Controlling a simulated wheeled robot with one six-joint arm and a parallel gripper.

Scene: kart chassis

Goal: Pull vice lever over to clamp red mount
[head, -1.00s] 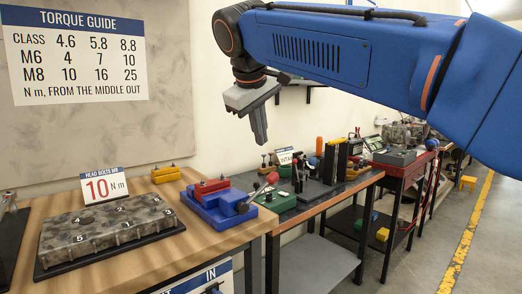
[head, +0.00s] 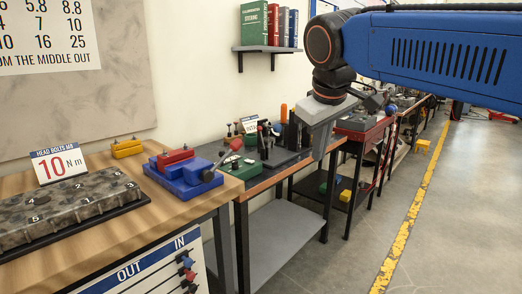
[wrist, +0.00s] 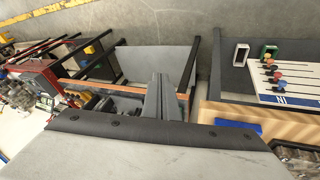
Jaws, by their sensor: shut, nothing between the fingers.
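The blue vice (head: 187,182) sits on the right end of the wooden bench in the head view. The red mount (head: 175,157) rests in the vice, toward its back. The vice lever (head: 222,166) has a dark red knob and sticks up to the right, over the bench's right end. In the wrist view a blue piece on the bench edge (wrist: 238,127) may be part of the vice; the mount and lever do not show there. My gripper (head: 318,150) is shut and empty, pointing down to the right of the vice, clear of it. It also shows in the wrist view (wrist: 168,95).
A grey engine block (head: 70,208) and a torque sign (head: 60,163) stand left of the vice. A yellow block (head: 126,148) lies behind. A second bench (head: 262,178) with tools stands to the right, past a gap. Open floor lies at right.

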